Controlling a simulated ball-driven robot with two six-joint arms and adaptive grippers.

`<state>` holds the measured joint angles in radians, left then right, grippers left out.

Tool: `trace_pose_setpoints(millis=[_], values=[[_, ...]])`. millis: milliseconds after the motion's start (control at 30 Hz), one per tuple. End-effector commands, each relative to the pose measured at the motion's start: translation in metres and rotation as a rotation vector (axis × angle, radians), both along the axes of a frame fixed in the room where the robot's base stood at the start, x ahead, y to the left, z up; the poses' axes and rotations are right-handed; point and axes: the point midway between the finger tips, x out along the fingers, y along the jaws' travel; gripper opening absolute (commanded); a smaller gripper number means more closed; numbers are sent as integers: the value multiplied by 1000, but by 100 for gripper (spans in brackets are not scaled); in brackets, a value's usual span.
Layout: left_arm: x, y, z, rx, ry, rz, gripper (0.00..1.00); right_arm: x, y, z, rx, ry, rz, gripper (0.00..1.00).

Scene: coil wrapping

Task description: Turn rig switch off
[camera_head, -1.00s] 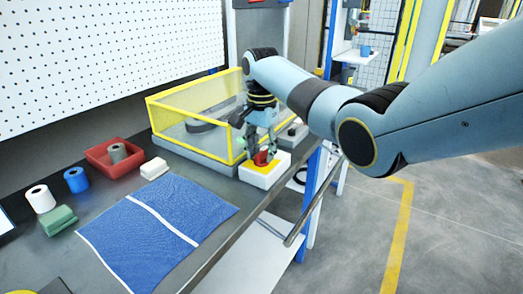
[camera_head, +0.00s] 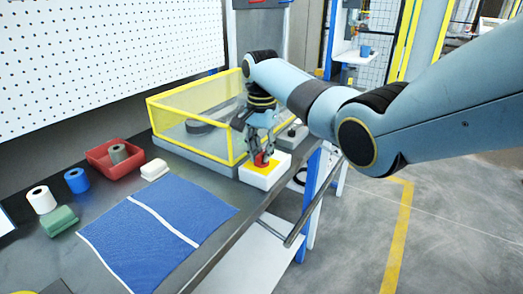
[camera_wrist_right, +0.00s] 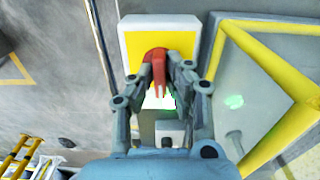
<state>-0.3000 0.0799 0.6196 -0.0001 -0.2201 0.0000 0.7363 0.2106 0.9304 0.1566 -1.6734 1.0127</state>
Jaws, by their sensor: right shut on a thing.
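The rig switch is a red knob (camera_head: 261,159) on a yellow plate (camera_head: 273,167) atop a white box (camera_head: 259,179), at the right end of the bench beside the yellow-framed rig. My right gripper (camera_head: 262,154) reaches down over it, its fingers around the red knob. In the right wrist view the red knob (camera_wrist_right: 158,70) sits between the two fingertips (camera_wrist_right: 160,76), with the yellow plate (camera_wrist_right: 180,45) and white box (camera_wrist_right: 132,22) behind it. The fingers partly hide the knob. My left gripper is not in view.
The yellow-framed enclosure (camera_head: 190,90) stands just left of the switch. A blue mat (camera_head: 190,200) lies on the bench (camera_head: 110,195). A red tray (camera_head: 100,160), tape rolls (camera_head: 77,180) and a green block (camera_head: 60,220) are at the left. The bench edge is close on the right.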

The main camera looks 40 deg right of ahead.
Motion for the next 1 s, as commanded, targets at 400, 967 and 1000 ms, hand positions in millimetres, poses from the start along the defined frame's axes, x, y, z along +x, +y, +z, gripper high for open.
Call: trace_pose_setpoints(millis=[400, 967, 1000], values=[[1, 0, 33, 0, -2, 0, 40, 0, 0, 4, 2, 1, 295, 0], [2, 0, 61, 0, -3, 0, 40, 1, 0, 3, 0, -1, 828, 0], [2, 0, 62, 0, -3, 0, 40, 1, 0, 3, -1, -2, 865, 0]])
